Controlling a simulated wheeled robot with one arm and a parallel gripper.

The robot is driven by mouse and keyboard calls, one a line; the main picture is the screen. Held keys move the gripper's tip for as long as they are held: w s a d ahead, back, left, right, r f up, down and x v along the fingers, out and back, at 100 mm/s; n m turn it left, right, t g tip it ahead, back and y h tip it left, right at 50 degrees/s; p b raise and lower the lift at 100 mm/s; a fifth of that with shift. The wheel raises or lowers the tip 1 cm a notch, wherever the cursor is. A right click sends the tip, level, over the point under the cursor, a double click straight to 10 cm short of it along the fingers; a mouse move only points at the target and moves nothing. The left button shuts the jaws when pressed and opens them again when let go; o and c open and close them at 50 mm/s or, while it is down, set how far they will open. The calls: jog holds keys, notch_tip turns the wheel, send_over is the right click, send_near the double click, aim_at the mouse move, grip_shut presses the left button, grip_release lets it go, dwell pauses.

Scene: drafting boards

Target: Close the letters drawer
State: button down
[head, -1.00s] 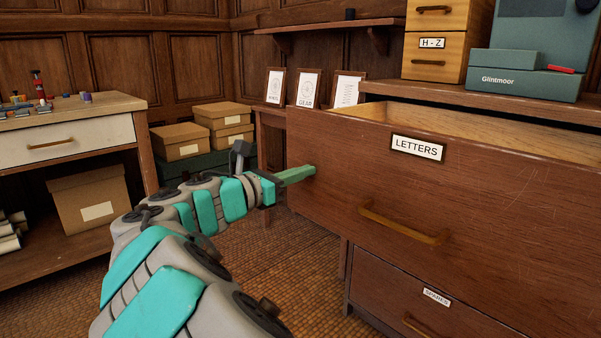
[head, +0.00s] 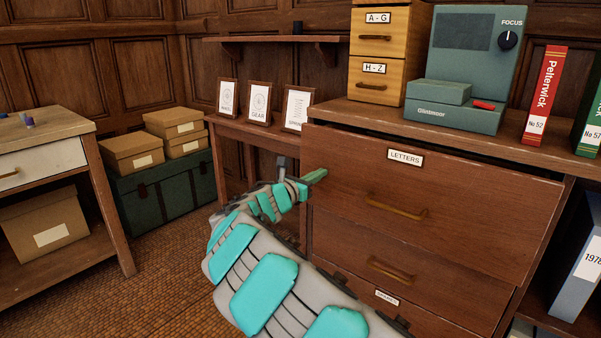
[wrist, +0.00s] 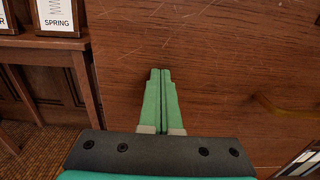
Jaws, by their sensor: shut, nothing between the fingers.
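The letters drawer (head: 450,187) is the top drawer of the brown wooden cabinet, with a white LETTERS label (head: 405,157) and a brass handle (head: 397,208). Its front stands slightly proud of the cabinet, with a narrow dark gap under the top. My gripper (head: 316,176) is shut and empty, its green fingertips at the left part of the drawer front, left of the handle. In the wrist view the shut fingers (wrist: 160,75) point at the wooden front (wrist: 215,60) and appear to touch it or nearly so.
A middle drawer handle (head: 390,271) and a lower label (head: 387,297) sit below. A side table (head: 228,130) with framed cards stands left of the cabinet. A microscope-like grey-green device (head: 453,119) and red binder (head: 545,95) stand on top. Open floor (head: 160,265) lies left.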

jog(key=p+x, duration=0.1)
jog(key=x, duration=0.5)
jog(key=shift+w+d+p, duration=0.2)
jog(key=shift+p, duration=0.2)
jog(key=shift+w+r, duration=0.15)
jog(key=shift+d+r, duration=0.1)
jog(key=shift+r, duration=0.05)
